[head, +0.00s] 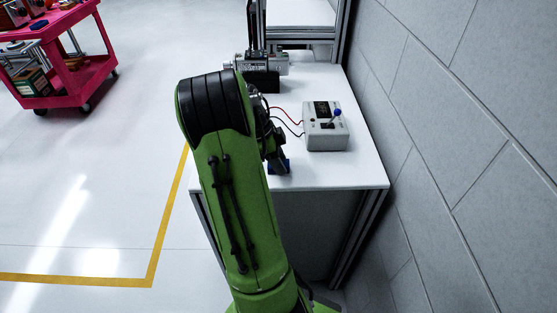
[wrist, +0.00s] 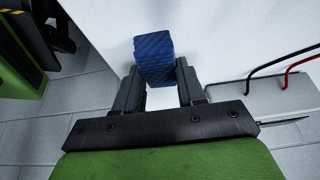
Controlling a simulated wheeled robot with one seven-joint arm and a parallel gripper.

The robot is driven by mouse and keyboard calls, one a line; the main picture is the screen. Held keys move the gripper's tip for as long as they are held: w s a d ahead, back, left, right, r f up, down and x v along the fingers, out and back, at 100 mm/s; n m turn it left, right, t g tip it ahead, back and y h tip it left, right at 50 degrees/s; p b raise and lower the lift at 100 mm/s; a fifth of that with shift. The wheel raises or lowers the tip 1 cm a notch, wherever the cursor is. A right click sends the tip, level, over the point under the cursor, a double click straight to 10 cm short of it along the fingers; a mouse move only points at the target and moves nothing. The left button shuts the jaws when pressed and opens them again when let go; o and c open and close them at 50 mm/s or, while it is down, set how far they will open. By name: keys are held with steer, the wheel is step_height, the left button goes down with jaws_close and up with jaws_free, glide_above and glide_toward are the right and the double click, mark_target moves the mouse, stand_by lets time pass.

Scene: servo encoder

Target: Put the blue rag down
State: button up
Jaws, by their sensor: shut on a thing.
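The blue rag (wrist: 155,57) is a folded, textured blue block between the fingers of my gripper (wrist: 160,82) in the wrist view. My gripper is shut on it. My green arm hides most of the gripper there. I cannot tell whether the rag touches the tabletop.
A grey box with a blue knob (head: 325,138) stands on the table to the right, with red and black wires. A servo motor on a black block (head: 262,80) is at the back. A wall is close on the right. A pink cart (head: 75,75) stands far left.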

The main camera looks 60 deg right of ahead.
steer(key=o, duration=0.9)
steer(key=shift+o, duration=0.2)
steer(key=w+a+r+n+t+p, duration=0.1)
steer(key=w+a+r+n+p, duration=0.2)
steer(key=r, duration=0.4)
steer(key=w+a+r+n+t+p, duration=0.1)
steer(key=w+a+r+n, duration=0.3)
steer(key=r, duration=0.4)
steer(key=s+a+r+n+t+y, duration=0.1)
steer(key=s+a+n+t, duration=0.2)
steer(key=a+n, duration=0.9)
steer(key=s+a+r+n+t+y, duration=0.1)
steer(key=s+a+n+t, duration=0.3)
steer(key=a+n, duration=0.7)
steer(key=a, duration=0.6)
steer(key=shift+s+a+n+t, duration=0.15)
steer(key=shift+a+n+t, duration=0.15)
steer(key=shift+n, duration=0.1)
